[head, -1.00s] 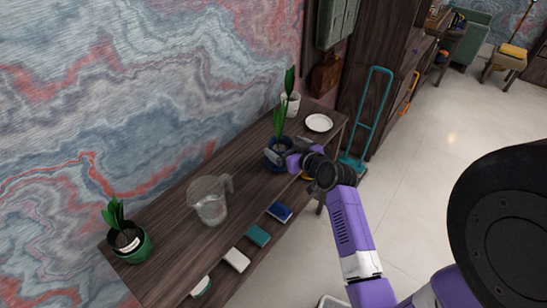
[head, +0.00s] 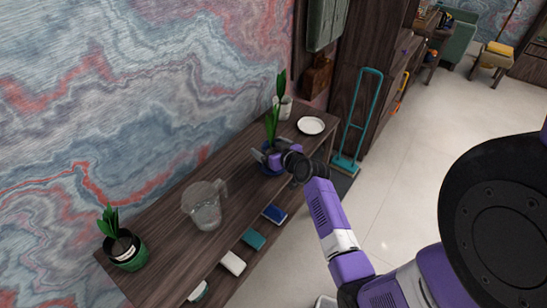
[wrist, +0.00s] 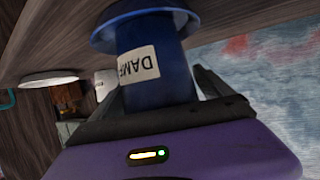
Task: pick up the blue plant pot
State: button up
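The blue plant pot (head: 266,171) stands on the dark wooden desk (head: 170,240) near its right part, with tall green leaves (head: 271,125) rising from it. In the wrist view the blue pot (wrist: 172,68) is large, appears upside down, and carries a white label with dark letters. My gripper (head: 264,158) is at the pot, with one finger on each side of it. In the wrist view my gripper (wrist: 138,102) is open; a gap shows on the left of the pot, and the right finger is close to it. Whether that finger touches is unclear.
A white plate (head: 311,126) and a white pot with a plant (head: 284,108) stand beyond the blue pot. A clear pitcher (head: 204,206) and a green pot (head: 125,252) stand to the left.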

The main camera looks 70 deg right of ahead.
jog(key=c, duration=1.8)
jog(key=shift+r, duration=0.15)
